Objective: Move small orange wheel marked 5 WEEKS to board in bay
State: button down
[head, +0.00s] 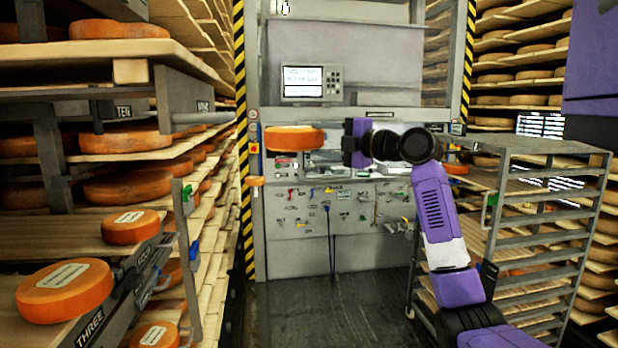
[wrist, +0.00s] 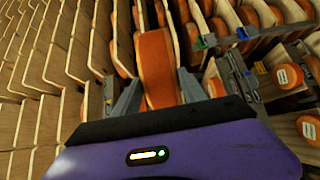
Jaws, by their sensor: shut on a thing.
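My gripper (head: 340,141) is shut on an orange cheese wheel (head: 295,141), held up in the aisle in front of the back wall. In the wrist view the wheel (wrist: 157,55) sits on edge between the two fingers of my gripper (wrist: 158,80). No label shows on the held wheel, so its marking cannot be read.
A wheeled metal rack trolley (head: 545,220) with boards stands at the right. A display panel (head: 310,82) and a tool board (head: 340,212) are on the back wall. Racks full of cheese line the left. The aisle floor (head: 345,300) is clear.

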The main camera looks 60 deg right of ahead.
jog(key=s+a+r+n+y, duration=0.1)
jog(key=s+a+r+y, duration=0.2)
jog(key=r, duration=0.4)
jog(key=s+a+r+n+y, duration=0.1)
jog(key=s+a+r+n, duration=0.15)
jog(key=s+r, duration=0.3)
jog(key=s+a+r+n+y, duration=0.1)
jog(key=s+a+r+y, duration=0.1)
jog(key=s+a+r, duration=0.3)
jog(key=s+a+r+n+y, duration=0.1)
jog(key=s+a+r+y, duration=0.2)
jog(key=a, duration=0.5)
jog(key=w+a+f+h+b, duration=0.1)
jog(key=w+a+f+b, duration=0.1)
jog(key=w+a, duration=1)
jog(key=shift+w+f+b, duration=0.2)
jog(key=shift+w+b, duration=0.5)
jog(key=shift+w, duration=0.7)
jog(key=shift+f+m, duration=0.25)
jog(key=shift+f, duration=0.05)
jog(key=c, duration=0.6)
grip_release()
jog(key=shift+o, duration=0.2)
